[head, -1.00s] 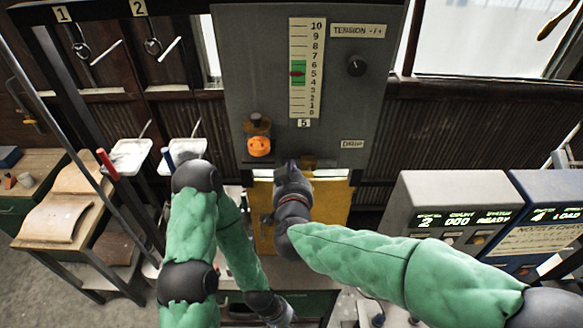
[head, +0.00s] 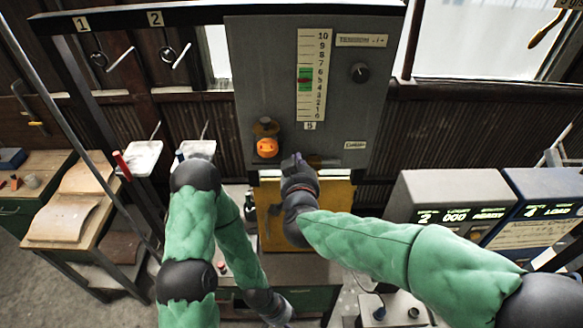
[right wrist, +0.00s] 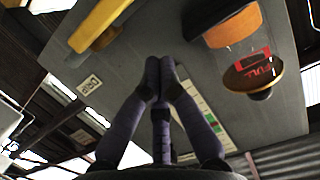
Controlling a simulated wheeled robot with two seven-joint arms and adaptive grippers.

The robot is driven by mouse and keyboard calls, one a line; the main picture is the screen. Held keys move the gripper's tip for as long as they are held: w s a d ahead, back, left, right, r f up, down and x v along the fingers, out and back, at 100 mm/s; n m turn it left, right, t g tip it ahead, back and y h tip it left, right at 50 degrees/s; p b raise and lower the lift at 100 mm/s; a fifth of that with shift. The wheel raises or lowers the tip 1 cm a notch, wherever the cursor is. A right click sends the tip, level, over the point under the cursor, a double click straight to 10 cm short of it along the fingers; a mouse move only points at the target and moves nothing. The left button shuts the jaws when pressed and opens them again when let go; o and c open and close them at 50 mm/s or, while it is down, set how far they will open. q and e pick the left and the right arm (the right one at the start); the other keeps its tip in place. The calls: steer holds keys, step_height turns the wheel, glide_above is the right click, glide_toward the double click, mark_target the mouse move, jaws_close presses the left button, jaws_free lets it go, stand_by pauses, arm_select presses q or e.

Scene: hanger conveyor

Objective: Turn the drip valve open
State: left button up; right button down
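My right gripper (head: 293,160) is raised at the lower edge of the grey panel (head: 240,80), right of the orange cup (head: 266,147). In the right wrist view its fingertips (right wrist: 160,65) are together with nothing seen between them. A yellow bar (right wrist: 105,22), apparently the drip valve's handle, lies apart from the fingers, near a small label (right wrist: 90,85). The label also shows in the head view (head: 355,145), its text blurred. The orange cup (right wrist: 233,25) has a clear body marked FULL. My left gripper (head: 277,312) hangs low; its fingers are unclear.
The panel carries a tension gauge (head: 311,75) and a black knob (head: 360,72). A yellow board (head: 335,205) is below it. A grey counter box (head: 440,195) and a blue box (head: 545,205) stand at right. White trays (head: 145,158) are at left.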

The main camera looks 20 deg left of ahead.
steer(key=b+v, duration=0.1)
steer(key=v, duration=0.9)
steer(key=w+d+f+g+h+b, duration=0.15)
steer(key=d+f+b, duration=0.35)
steer(key=f, duration=1.1)
steer(key=w+d+f+m+g+b, duration=0.1)
steer(key=w+d+f+g+b, duration=0.15)
steer(key=f+b, duration=0.9)
steer(key=w+d+f+g+b, duration=0.15)
steer(key=d+f, duration=0.35)
steer(key=f, duration=1.6)
steer(key=s+d+f+m+g+b, duration=0.1)
steer(key=s+d+f+g+b, duration=0.1)
steer(key=s+f, duration=0.4)
steer(key=s+d+f+m+g+b, duration=0.1)
steer(key=s+d+f+g+b, duration=0.2)
steer(key=s+f+b, duration=0.4)
steer(key=s+d+f+m+g+y+b, duration=0.1)
steer(key=s+d+f+g+b, duration=0.2)
steer(key=f, duration=1.7)
steer(key=s+b, duration=0.1)
steer(key=s, duration=0.3)
steer(key=shift+d+f+m+g+b, duration=0.25)
steer(key=shift+f+m+g+b, duration=0.1)
steer(key=shift+m+b, duration=0.05)
steer(key=shift+w+a, duration=0.1)
